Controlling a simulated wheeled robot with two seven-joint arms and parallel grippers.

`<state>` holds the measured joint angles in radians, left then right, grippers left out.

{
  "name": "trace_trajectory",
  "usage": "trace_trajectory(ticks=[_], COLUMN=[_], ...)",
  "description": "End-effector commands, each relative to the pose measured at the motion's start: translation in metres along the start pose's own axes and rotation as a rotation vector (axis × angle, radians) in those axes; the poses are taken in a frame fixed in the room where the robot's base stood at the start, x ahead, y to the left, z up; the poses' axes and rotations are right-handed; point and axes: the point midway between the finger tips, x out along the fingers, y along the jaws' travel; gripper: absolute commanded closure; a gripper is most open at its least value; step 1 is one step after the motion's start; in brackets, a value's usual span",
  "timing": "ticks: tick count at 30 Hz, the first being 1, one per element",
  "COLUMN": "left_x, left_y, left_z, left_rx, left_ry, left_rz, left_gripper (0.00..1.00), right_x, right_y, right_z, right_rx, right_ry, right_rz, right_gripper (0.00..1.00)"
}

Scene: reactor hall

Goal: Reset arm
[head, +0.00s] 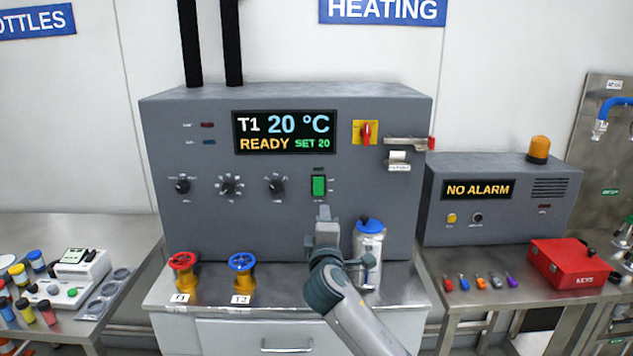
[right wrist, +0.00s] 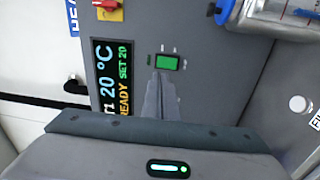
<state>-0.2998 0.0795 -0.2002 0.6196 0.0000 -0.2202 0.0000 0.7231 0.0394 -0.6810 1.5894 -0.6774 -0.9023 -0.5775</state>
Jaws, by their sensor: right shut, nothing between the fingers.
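My right gripper (head: 323,213) is shut and empty in front of the grey heating cabinet (head: 230,245), just below the lit green switch (head: 319,186). In the right wrist view the same green switch (right wrist: 168,62) shows just beyond my shut fingers (right wrist: 159,95); I cannot tell whether they touch the panel. The display (head: 285,132) reads T1 20 °C, READY, SET 20. My right arm reaches in from the bottom of the head view. My left gripper does not show.
A metal canister with a blue lid (head: 368,252) stands close to the right of my gripper. A red valve (head: 183,270) and a blue valve (head: 242,273) stand to the left. The alarm box (head: 500,205) reads NO ALARM. A red key box (head: 575,264) lies at right.

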Motion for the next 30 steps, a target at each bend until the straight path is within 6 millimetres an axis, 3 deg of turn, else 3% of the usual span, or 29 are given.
trace_trajectory(ticks=[5, 8, 14, 21, 30], left_x=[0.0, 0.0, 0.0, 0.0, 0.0], left_y=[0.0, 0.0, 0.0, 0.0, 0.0], left_z=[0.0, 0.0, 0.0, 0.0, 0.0], left_rx=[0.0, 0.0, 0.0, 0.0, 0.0], left_ry=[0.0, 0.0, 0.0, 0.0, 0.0], left_rz=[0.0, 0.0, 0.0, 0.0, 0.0], left_gripper=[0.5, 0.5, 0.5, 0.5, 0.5], right_x=[-0.03, -0.058, -0.132, -0.239, -0.393], right_y=[-0.057, -0.1, -0.184, -0.265, -0.325], right_z=[0.025, 0.045, 0.087, 0.132, 0.179], right_rx=[0.136, 0.243, 0.464, 0.7, 0.935], right_ry=[-0.043, -0.083, -0.193, -0.356, -0.594], right_rz=[-0.118, -0.21, -0.405, -0.619, -0.849], right_gripper=[1.0, 1.0, 1.0, 1.0, 1.0])
